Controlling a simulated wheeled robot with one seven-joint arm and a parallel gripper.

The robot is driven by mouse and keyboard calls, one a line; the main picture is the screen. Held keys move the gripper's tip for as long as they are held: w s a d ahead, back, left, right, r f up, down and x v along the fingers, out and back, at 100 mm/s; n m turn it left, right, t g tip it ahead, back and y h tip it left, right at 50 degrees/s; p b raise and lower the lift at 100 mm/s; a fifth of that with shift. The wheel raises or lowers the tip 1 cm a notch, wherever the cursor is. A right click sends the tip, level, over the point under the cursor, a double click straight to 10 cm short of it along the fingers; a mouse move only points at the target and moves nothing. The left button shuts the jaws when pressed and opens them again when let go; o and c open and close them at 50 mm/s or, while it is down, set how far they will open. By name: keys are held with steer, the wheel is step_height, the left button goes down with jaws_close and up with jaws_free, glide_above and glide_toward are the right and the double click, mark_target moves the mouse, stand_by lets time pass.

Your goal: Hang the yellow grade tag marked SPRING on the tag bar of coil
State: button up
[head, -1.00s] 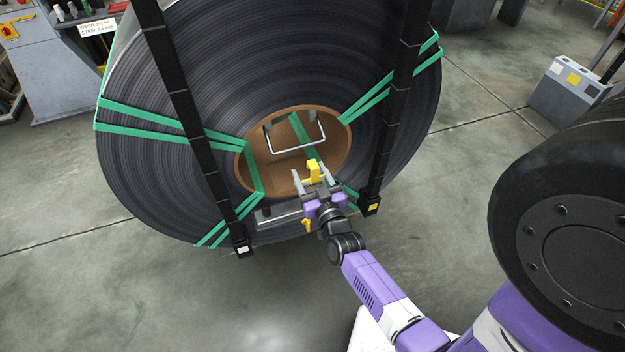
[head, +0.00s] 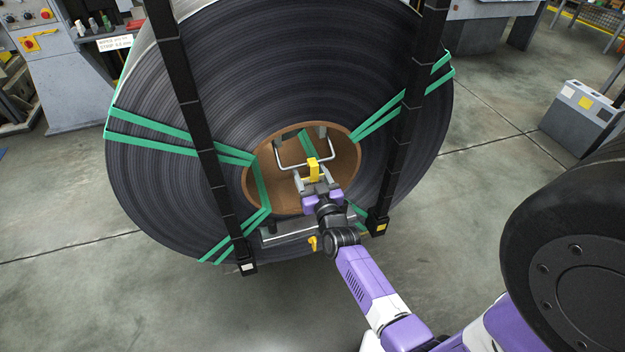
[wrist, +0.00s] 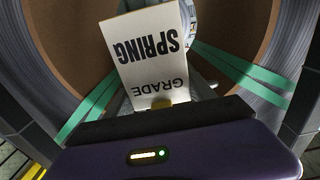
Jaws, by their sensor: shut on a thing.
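The steel coil (head: 300,75) stands upright, with a brown-lined eye facing me. A grey U-shaped tag bar (head: 288,166) sticks out inside the eye. My gripper (head: 316,184) is shut on the yellow grade tag (head: 313,170), in front of the eye. In the head view the tag's upper part overlaps the bar's front; I cannot tell whether they touch. In the wrist view, the tag (wrist: 145,55) shows a pale face reading GRADE SPRING upside down, above the dark jaws (wrist: 160,120). It hides most of the bar there.
Green straps (head: 180,140) cross the coil face. Two black uprights (head: 190,100) stand in front of it, on either side of the eye. A grey ledge (head: 290,232) lies below the eye. A grey box (head: 580,110) stands at the right.

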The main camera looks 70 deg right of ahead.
steer(key=shift+b+x, duration=0.65)
steer(key=shift+x, duration=1.45)
steer(key=shift+f, duration=0.2)
steer(key=shift+f+b, duration=0.95)
steer(key=shift+b, duration=0.1)
steer(key=shift+f+b, duration=0.55)
steer(key=shift+f, duration=0.05)
steer(key=o, duration=1.6)
steer(key=shift+c, duration=0.2)
